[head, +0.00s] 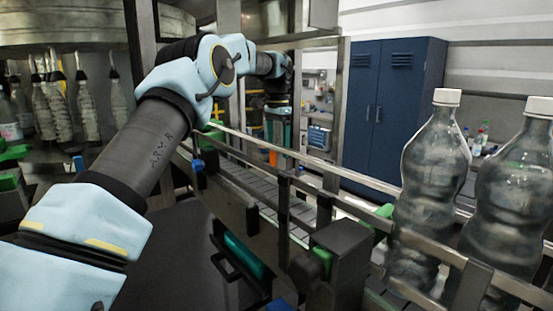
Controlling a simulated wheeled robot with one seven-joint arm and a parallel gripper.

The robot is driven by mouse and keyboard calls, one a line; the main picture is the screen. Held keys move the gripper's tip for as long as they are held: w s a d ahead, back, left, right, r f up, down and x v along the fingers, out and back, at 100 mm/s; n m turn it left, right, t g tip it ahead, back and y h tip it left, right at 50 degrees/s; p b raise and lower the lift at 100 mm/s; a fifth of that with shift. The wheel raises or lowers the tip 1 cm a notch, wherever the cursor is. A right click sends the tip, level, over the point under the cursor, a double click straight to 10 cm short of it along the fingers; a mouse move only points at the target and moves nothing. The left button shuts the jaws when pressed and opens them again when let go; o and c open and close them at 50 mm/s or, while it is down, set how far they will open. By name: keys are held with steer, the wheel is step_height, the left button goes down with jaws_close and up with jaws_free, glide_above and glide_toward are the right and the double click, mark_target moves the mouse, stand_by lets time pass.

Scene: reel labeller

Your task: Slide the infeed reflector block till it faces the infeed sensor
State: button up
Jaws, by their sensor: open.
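My arm reaches from the lower left up and over to the conveyor. My gripper (279,108) points down at the arm's far end, over the far side of the rails, small and dark. It is open; its fingertips are hard to make out. A teal and orange piece shows just below it, and I cannot tell whether they touch. I cannot tell for certain which part is the infeed reflector block or the infeed sensor. A dark box with a green face (337,258) stands at the near rail. A small blue piece (198,165) sits at the rail farther left.
Metal guide rails (300,157) run along the conveyor (250,184). Large clear bottles (428,185) with white caps stand at its right end. Bottles hang in the machine at the left. A blue cabinet (388,115) stands behind. Posts flank my arm.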

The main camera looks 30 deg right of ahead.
mark_target(277, 159)
steer(key=shift+f+p, duration=0.5)
steer(key=shift+f, duration=1.7)
steer(key=shift+c, duration=0.2)
jaws_close()
